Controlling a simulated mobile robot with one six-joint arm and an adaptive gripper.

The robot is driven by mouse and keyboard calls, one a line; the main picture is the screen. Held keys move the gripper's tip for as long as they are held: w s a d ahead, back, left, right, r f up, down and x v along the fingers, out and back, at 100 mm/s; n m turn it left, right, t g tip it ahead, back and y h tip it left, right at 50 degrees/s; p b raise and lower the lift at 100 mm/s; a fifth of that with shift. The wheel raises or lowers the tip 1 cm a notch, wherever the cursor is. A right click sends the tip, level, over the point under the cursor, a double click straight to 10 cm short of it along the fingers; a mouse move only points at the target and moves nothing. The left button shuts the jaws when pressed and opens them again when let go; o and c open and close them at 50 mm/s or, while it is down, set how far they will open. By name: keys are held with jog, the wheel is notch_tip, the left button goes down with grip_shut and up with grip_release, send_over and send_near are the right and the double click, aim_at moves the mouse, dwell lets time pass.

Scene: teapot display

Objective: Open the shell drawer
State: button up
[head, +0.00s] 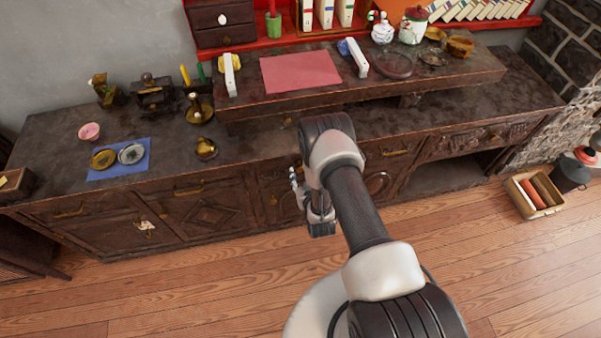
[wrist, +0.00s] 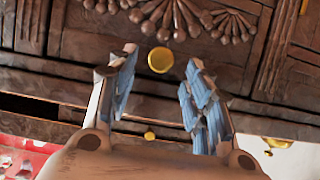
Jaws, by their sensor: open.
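In the wrist view, a dark wooden drawer front (wrist: 225,72) has carved fan-like, shell-shaped ornaments. A round brass knob (wrist: 160,60) is at its middle. My gripper (wrist: 160,64) is open, with one finger on each side of the knob in the picture. I see no clear contact, and the depth between fingers and knob is hard to judge. In the head view, my gripper (head: 298,187) is low at the front of the long cabinet (head: 210,207), left of my forearm. My arm hides part of the cabinet front there.
A carved drawer (head: 485,137) is at the cabinet's right, above an open recess. A raised shelf (head: 300,103) with a red mat stands on the cabinet top. A blue cloth (head: 120,171) with two round dishes lies left. A crate (head: 533,193) is on the right floor; the front floor is clear.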

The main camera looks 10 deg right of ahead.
aim_at(300, 169)
jog(key=shift+b+x, duration=0.5)
jog(key=shift+x, duration=1.4)
jog(key=shift+c, duration=0.5)
grip_shut()
